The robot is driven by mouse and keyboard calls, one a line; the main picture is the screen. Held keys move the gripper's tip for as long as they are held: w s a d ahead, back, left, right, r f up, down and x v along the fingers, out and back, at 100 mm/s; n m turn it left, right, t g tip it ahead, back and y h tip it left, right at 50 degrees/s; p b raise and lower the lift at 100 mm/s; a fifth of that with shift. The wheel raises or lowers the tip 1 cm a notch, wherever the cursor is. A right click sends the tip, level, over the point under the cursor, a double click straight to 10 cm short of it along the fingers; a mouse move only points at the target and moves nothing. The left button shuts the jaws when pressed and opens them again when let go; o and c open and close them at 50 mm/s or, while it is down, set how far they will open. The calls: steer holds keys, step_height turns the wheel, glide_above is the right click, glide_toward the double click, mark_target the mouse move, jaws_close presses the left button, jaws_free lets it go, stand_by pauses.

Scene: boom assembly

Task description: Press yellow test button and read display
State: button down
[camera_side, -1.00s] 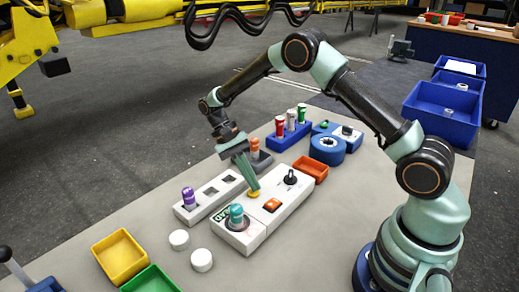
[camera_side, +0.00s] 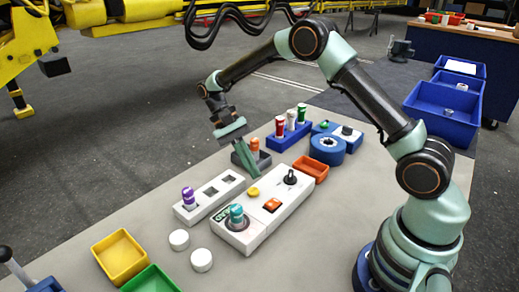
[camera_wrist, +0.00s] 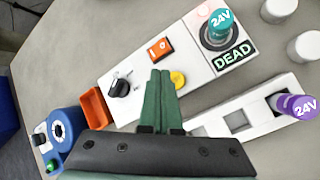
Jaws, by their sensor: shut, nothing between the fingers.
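The yellow test button (camera_side: 253,192) sits on the white tester box (camera_side: 262,213) and shows uncovered. It also shows in the wrist view (camera_wrist: 178,79), just beside my fingertips. My gripper (camera_side: 245,160) is shut and empty, raised above and behind the button, apart from it. The display (camera_wrist: 234,56) on the box reads "DEAD" in green letters on black. A teal cell (camera_side: 236,214) marked "24V" in the wrist view stands upright in the box's round socket, next to the display. The box also carries an orange rocker switch (camera_side: 272,205) and a black knob (camera_side: 290,177).
A white rack (camera_side: 210,198) with a purple 24V cell (camera_side: 189,197) and empty square slots lies left of the tester. White round caps (camera_side: 201,261), a yellow tray (camera_side: 120,257) and a green tray (camera_side: 151,281) lie in front. A blue tape roll (camera_side: 327,149) and orange bin (camera_side: 311,169) sit behind.

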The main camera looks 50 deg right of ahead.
steer(key=shift+r, duration=1.25)
steer(key=shift+r, duration=0.1)
step_height(320, 180, up, 8)
steer(key=n+t, duration=0.3)
steer(key=t, duration=0.2)
glide_above(252, 188)
steer(key=s, duration=0.3)
steer(key=s+r+n+t, duration=0.4)
steer(key=s+n+t, duration=0.1)
steer(key=s+t, duration=0.2)
steer(key=shift+d+r+t, duration=0.2)
steer(key=shift+d+t, duration=0.05)
steer(key=shift+t, duration=0.25)
steer(key=shift+s, duration=0.1)
